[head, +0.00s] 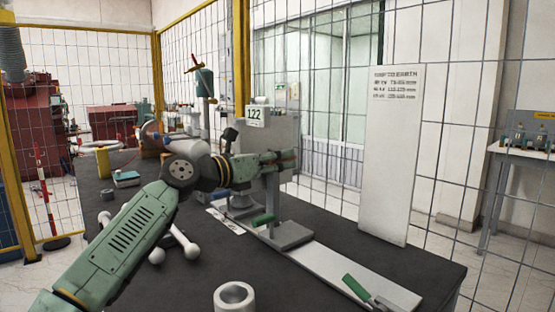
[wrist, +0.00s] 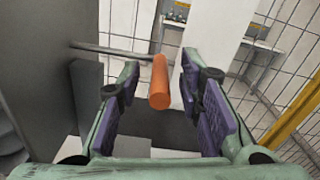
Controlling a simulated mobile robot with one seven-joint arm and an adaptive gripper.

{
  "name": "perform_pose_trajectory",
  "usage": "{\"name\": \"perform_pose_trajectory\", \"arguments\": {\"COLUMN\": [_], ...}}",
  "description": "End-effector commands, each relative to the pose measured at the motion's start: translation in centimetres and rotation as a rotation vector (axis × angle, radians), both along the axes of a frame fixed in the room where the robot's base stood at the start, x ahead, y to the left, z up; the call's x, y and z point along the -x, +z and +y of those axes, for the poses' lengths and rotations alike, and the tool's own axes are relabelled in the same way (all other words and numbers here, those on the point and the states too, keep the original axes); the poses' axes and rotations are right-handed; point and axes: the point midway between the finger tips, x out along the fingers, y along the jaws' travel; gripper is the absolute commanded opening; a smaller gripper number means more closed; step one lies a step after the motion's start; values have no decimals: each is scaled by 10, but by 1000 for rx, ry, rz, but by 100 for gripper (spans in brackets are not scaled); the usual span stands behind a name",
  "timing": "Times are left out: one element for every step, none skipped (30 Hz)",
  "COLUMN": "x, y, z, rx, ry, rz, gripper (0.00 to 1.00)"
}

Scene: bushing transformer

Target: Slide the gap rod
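The gap rod is a thin grey metal rod (wrist: 110,52) with an orange cylindrical handle (wrist: 160,82) in the wrist view. The rod runs left from the handle to a dark grey block (wrist: 50,85). My gripper (wrist: 158,85) is open, with a purple-padded finger on each side of the handle. A gap shows between the handle and both pads; whether the handle lies fully between the fingertips is hard to tell. In the head view my gripper (head: 288,158) is beside the upright stand (head: 271,200), below the display reading 122 (head: 256,115). The rod is mostly hidden there.
A white board with printed lines (head: 392,150) stands at the right. A grey ring (head: 233,297) and white ball-ended pieces (head: 190,250) are near my arm. Wire fencing surrounds the table.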

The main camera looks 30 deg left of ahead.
Motion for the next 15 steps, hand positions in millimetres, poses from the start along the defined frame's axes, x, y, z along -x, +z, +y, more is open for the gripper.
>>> {"name": "perform_pose_trajectory", "arguments": {"x": [0,0,0,0,0,0,0,0,0,0,0,0,0,0,0], "y": [0,0,0,0,0,0,0,0,0,0,0,0,0,0,0], "z": [0,0,0,0,0,0,0,0,0,0,0,0,0,0,0], "rx": [0,0,0,0,0,0,0,0,0,0,0,0,0,0,0], "ry": [0,0,0,0,0,0,0,0,0,0,0,0,0,0,0], "rz": [0,0,0,0,0,0,0,0,0,1,1,1,1,1,1], "gripper": [33,33,33,32,30,28,26,24,21,19,17,14,12,10,8]}}
